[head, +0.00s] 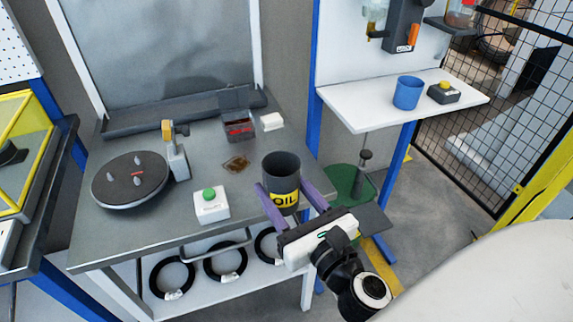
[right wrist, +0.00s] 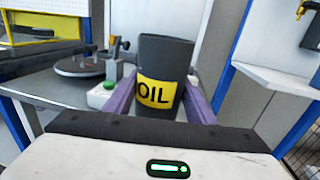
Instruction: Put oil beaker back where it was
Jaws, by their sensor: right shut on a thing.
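The oil beaker (head: 281,172) is a dark grey cup with a yellow band reading OIL. My right gripper (head: 290,200) is shut on it, with a purple finger on each side. The beaker is upright at the front right corner of the grey table (head: 130,228); I cannot tell whether it touches the top. The right wrist view shows the beaker (right wrist: 165,75) between the purple fingers (right wrist: 160,98), with its label facing the camera. A brown oil stain (head: 237,164) lies on the table left of and behind the beaker. My left gripper is out of view.
On the table are a round black turntable (head: 130,180), a white box with a green button (head: 211,205), a dark bin (head: 237,125) and a small white block (head: 271,121). A white shelf (head: 370,108) at right holds a blue cup (head: 407,93) and a yellow-button box (head: 443,92).

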